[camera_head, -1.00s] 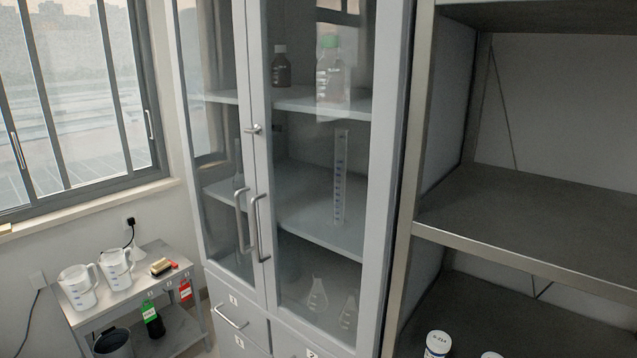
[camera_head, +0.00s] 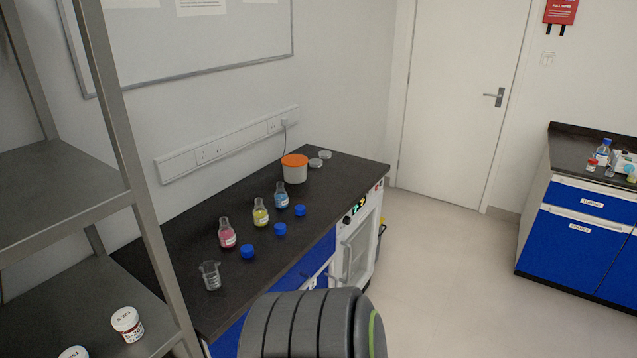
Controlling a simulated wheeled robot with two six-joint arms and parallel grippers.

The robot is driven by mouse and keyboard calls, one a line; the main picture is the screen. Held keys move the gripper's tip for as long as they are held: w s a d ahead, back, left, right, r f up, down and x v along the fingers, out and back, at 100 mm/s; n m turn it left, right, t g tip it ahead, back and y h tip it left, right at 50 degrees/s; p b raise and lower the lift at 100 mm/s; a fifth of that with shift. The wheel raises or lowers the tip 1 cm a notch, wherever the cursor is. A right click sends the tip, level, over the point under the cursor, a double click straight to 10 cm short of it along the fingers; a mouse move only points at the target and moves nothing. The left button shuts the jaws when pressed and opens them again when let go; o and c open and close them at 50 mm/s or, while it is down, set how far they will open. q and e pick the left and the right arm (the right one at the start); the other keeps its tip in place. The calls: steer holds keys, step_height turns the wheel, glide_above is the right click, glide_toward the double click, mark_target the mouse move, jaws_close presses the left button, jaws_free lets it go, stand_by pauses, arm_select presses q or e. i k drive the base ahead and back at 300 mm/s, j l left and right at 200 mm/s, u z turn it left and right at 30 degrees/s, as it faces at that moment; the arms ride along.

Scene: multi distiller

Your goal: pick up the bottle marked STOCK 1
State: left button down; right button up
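Three small open glass bottles stand in a row on the dark bench: one with pink liquid (camera_head: 227,234), one with yellow liquid (camera_head: 261,213) and one with blue liquid (camera_head: 281,196). Each has a white label that is too small to read, so I cannot tell which, if any, is marked STOCK 1. Blue caps lie beside them: one near the pink bottle (camera_head: 248,252), one near the yellow (camera_head: 280,229) and one near the blue (camera_head: 300,210). Neither of my grippers is in view. A dark ribbed part, probably of my arm, covers the bottom middle.
The black bench (camera_head: 203,309) holds a glass beaker (camera_head: 210,275) and an orange-lidded tub (camera_head: 294,169). A metal shelf (camera_head: 50,218) with white-lidded jars (camera_head: 127,323) stands at the left. Another bench (camera_head: 563,163) with small bottles is at the right. The floor (camera_head: 440,255) between is clear.

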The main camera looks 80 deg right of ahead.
mark_target(281, 196)
steer(key=z, duration=2.5)
steer(key=u, duration=0.3)
steer(key=i+l+u, duration=0.4)
steer(key=l, duration=0.2)
steer(key=i+l+u, duration=0.2)
steer(key=l+u, duration=0.2)
steer(key=l, duration=0.25)
steer(key=i, duration=0.05)
